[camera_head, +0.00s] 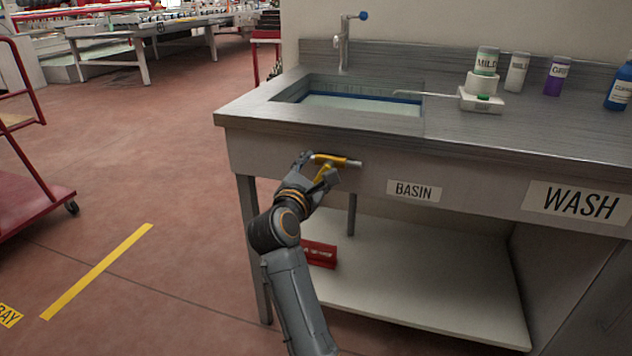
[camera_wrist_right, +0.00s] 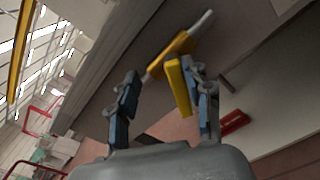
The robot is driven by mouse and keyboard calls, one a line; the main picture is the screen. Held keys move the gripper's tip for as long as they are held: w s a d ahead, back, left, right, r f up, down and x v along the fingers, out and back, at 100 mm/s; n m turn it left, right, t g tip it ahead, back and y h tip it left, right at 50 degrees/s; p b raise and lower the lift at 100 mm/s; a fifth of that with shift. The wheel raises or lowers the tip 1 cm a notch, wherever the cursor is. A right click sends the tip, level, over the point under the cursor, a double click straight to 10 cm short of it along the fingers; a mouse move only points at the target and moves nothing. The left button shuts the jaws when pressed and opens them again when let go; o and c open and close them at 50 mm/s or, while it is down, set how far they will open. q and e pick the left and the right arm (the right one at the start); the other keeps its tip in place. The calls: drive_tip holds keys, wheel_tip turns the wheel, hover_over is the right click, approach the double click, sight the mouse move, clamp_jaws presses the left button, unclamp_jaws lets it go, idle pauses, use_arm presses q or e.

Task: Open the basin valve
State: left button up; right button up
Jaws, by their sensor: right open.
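The yellow basin valve (camera_head: 338,160) sits on a short metal pipe at the front panel of the wash bench, left of the BASIN label (camera_head: 413,191). In the right wrist view, the valve body (camera_wrist_right: 176,52) lies just beyond the fingertips, and its yellow lever (camera_wrist_right: 179,88) reaches back between the fingers. My right gripper (camera_head: 316,169) is open at the valve, with one finger on each side of the lever. It also shows in the right wrist view (camera_wrist_right: 163,82). The lever is close to the right-hand finger there; I cannot tell if they touch. My left gripper is out of view.
The basin (camera_head: 350,102) holds water below a tap (camera_head: 343,45). Several bottles and a small white device (camera_head: 481,100) stand right of it. A red box (camera_head: 319,254) lies on the lower shelf (camera_head: 430,280). A red cart (camera_head: 25,195) stands far left; the floor between is clear.

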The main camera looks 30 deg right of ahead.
drive_tip(key=r, duration=0.6)
drive_tip(key=shift+a, duration=0.25)
drive_tip(key=shift+a+r, duration=0.15)
drive_tip(key=shift+r, duration=0.05)
drive_tip(key=shift+d, duration=0.2)
drive_tip(key=shift+f, duration=0.1)
